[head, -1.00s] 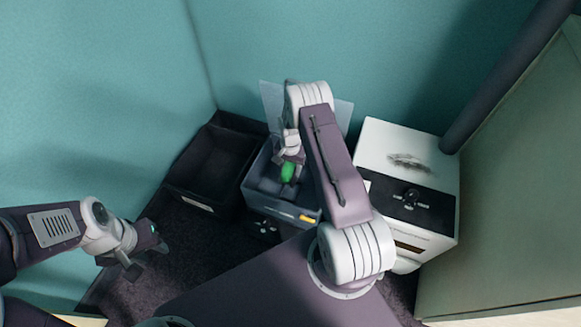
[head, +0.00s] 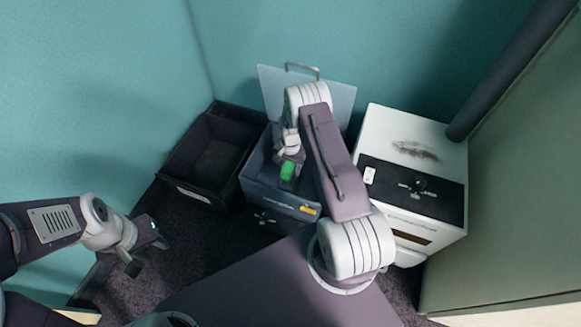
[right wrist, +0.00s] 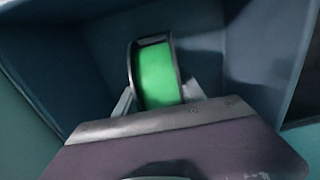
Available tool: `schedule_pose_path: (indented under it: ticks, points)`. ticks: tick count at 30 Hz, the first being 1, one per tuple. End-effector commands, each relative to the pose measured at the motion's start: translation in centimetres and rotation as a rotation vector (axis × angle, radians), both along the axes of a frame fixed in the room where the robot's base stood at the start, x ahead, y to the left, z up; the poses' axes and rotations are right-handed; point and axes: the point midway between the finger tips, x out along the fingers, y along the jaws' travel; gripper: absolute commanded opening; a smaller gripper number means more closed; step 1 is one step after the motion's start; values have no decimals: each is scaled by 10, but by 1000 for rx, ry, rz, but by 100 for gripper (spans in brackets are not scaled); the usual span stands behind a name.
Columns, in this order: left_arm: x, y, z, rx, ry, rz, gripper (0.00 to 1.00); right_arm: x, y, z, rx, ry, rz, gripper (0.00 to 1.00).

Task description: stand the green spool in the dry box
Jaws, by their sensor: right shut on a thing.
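The green spool (head: 288,171) has a bright green band and dark rims. My right gripper (right wrist: 157,95) is shut on it. The right wrist view shows the spool (right wrist: 158,75) on edge between the fingers, with blue-grey walls around it. The dry box (head: 262,190) is an open blue-grey box with a raised clear lid (head: 338,98) behind it. The spool is over or inside its opening; I cannot tell whether it touches the floor. My right forearm hides the box's right part. My left gripper (head: 147,254) is open and empty, at the lower left.
A black open bin (head: 193,185) stands left of the dry box. A white machine with a black front panel (head: 420,150) stands close on the right. Teal walls close in the back and a pale green panel (head: 530,190) the right. Dark carpet shows at the lower left.

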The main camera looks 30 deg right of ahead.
Motion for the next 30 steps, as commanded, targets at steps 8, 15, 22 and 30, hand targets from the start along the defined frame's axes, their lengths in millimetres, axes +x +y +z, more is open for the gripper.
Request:
schedule_pose_path:
  ticks: [8,15,22,30]
  points:
    - [0,0,2,0,0,0,36,0,0,1,0,-1,0,0]
    - [0,0,-2,0,0,0,36,0,1,-4,0,-1,0,0]
    - [0,0,-8,0,0,0,36,0,0,-12,0,-1,0,0]
    - [0,0,-16,0,0,0,36,0,0,-22,0,-1,0,0]
